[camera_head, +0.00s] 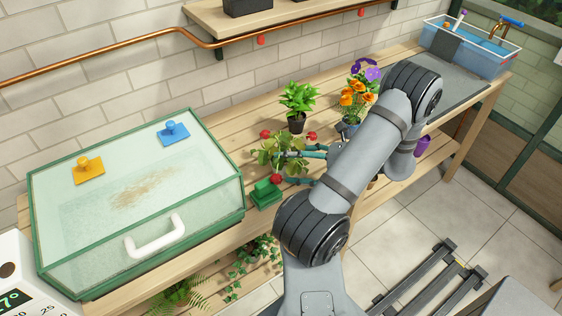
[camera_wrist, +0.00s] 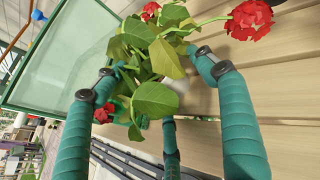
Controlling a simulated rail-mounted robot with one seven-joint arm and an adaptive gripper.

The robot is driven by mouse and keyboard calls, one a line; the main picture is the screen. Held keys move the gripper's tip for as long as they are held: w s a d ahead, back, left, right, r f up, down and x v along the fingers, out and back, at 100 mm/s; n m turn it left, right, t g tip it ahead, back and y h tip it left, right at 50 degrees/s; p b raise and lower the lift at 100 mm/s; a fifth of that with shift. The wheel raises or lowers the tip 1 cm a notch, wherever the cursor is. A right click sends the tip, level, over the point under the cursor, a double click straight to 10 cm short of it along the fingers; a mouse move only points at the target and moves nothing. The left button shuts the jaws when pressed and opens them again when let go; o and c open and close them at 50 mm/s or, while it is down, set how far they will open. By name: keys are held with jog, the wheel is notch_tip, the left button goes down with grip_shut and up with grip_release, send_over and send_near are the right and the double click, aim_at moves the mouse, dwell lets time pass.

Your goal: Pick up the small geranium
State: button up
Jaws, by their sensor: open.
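The small geranium (camera_head: 268,152) has red flower heads and broad green leaves. It sits on the wooden bench beside the glass-lidded box in the head view. In the wrist view the geranium (camera_wrist: 155,97) fills the space ahead of my gripper, its leaves between and over the fingers. My gripper (camera_head: 285,158) has teal-sleeved fingers and reaches in from the right, spread around the plant. In the wrist view my gripper (camera_wrist: 160,72) is open, with fingers left and right of the leaves. The plant's pot is mostly hidden by leaves.
A green-framed glass box (camera_head: 130,195) with a white handle stands close on the left. A small green object (camera_head: 265,194) sits in front of the geranium. A leafy potted plant (camera_head: 298,103) and a pot of orange and purple flowers (camera_head: 357,95) stand behind.

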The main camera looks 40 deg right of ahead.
jog(key=shift+w+a+f, duration=0.2)
jog(key=shift+w+a, duration=0.05)
jog(key=shift+w, duration=0.1)
jog(key=shift+c, duration=0.5)
jog(key=c, duration=1.6)
grip_shut()
jog(key=shift+r, duration=0.1)
